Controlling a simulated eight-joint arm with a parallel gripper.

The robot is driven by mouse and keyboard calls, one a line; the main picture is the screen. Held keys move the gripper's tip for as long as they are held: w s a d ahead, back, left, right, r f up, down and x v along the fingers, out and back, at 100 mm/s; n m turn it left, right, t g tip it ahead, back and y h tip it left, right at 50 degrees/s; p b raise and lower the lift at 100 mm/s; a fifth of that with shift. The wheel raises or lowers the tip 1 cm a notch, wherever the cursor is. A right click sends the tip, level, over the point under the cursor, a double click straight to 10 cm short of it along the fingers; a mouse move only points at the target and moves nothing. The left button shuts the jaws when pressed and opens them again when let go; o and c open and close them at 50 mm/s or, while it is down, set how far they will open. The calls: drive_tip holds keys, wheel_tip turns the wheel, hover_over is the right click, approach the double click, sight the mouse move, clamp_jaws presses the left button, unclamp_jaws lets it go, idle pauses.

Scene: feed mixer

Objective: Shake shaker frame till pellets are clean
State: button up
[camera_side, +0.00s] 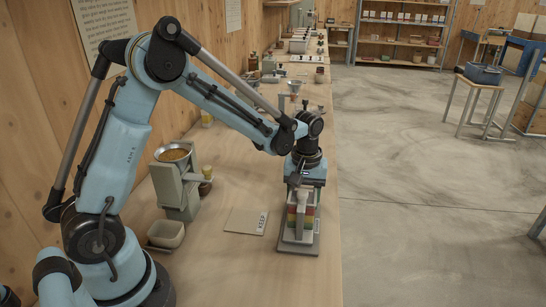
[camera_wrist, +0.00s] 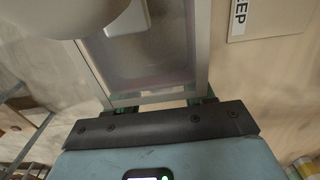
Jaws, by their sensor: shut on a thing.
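In the wrist view the grey rim of the shaker frame (camera_wrist: 201,50) lies beyond my gripper (camera_wrist: 160,102), around a dull, blurred inner surface. A pale rounded thing covers the upper left of that view. I cannot make out single pellets or tell how clean they are.
A flat tan board (camera_side: 245,221) with a label lies left of the shaker; its label (camera_wrist: 239,15) reads "EEP" in the wrist view. A grey feed machine (camera_side: 177,185) with a filled hopper and a pale bowl (camera_side: 166,234) stand further left.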

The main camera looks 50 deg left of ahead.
drive_tip(key=shift+s+d+f, duration=0.1)
drive_tip(key=shift+s+d, duration=0.3)
drive_tip(key=shift+d, duration=0.1)
drive_tip(key=shift+w+a, duration=1)
drive_tip(key=shift+s+d, duration=0.4)
drive_tip(key=o, duration=0.4)
drive_tip(key=shift+c, duration=0.2)
drive_tip(key=shift+r, duration=3.05)
